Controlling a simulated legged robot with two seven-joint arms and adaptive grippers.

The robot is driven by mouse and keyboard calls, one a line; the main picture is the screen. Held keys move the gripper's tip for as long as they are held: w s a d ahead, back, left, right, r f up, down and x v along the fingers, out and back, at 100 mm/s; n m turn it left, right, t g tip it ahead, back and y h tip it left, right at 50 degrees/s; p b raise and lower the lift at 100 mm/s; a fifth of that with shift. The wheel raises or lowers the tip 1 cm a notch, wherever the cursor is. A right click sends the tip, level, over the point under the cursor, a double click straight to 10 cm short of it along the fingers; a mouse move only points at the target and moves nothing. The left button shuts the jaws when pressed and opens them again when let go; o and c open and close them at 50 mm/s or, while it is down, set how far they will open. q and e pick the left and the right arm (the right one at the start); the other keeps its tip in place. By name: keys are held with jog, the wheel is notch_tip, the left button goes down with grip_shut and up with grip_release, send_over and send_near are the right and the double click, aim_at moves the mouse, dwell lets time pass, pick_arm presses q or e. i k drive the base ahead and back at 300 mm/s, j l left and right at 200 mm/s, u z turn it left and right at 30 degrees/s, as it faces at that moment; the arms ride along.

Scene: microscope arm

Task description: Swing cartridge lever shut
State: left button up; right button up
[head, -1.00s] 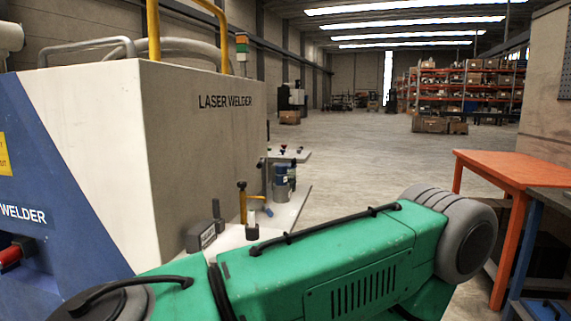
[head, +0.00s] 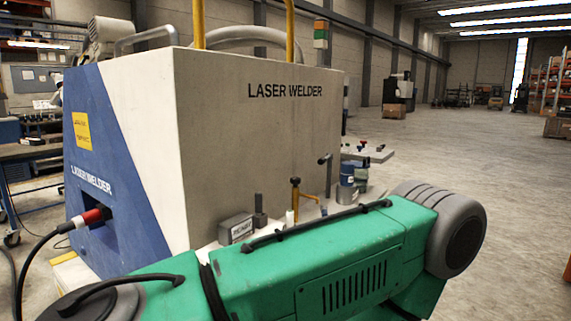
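Neither gripper shows in the head view. My own green arm link crosses the front of the picture and hides part of the bench behind it. Beyond it, a pale bench top (head: 375,191) carries small fixtures. These are a yellow post with a dark knob (head: 295,197), an upright dark grey handle (head: 326,174), a blue-grey cylinder (head: 346,184), a small dark post (head: 260,210) and a grey labelled block (head: 236,229). I cannot tell which of these is the cartridge lever, or whether it is open or shut.
A large blue and white laser welder (head: 255,125) stands at the left, close to the fixtures. A red plug with a black cable (head: 95,214) enters its side. A workbench (head: 28,150) stands far left. Open concrete floor (head: 500,170) lies to the right.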

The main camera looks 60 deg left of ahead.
aim_at(330, 155)
jog(key=i+u, duration=0.25)
jog(key=u, duration=0.2)
jog(key=i+u, duration=0.2)
jog(key=u, duration=0.2)
jog(key=i+u, duration=0.25)
jog(key=u, duration=0.2)
jog(key=i+l+u, duration=0.2)
jog(key=u, duration=0.2)
jog(key=i+l+u, duration=0.15)
jog(key=u, duration=0.3)
jog(key=l, duration=0.1)
